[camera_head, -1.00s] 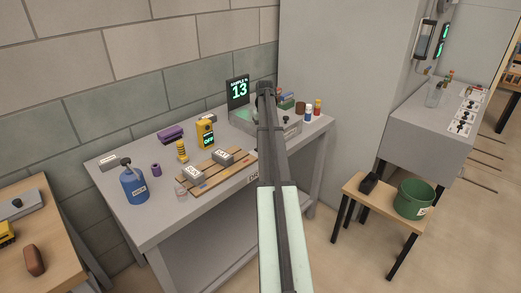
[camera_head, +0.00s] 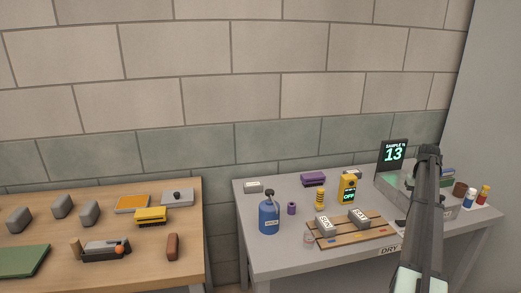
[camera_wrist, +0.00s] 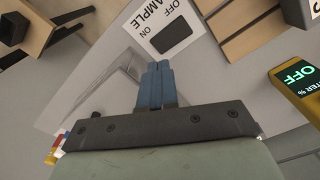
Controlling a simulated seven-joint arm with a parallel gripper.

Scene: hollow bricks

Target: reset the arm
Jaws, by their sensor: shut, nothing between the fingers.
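My gripper (camera_wrist: 158,70) shows in the wrist view with its two blue fingers together and nothing between them. It is over the grey table, near a white label (camera_wrist: 150,28) with a dark switch on it. In the head view my arm (camera_head: 424,210) reaches up at the right, in front of the grey table (camera_head: 285,253). The arm hides part of the grey tray (camera_head: 393,190) behind it. My fingers cannot be made out in the head view.
On the grey table are a yellow meter (camera_head: 348,188), a wooden rack (camera_head: 350,235) with two labelled grey blocks, a blue bottle (camera_head: 269,218) and a display reading 13 (camera_head: 393,153). At the left, a wooden table (camera_head: 190,265) holds several bricks and tools.

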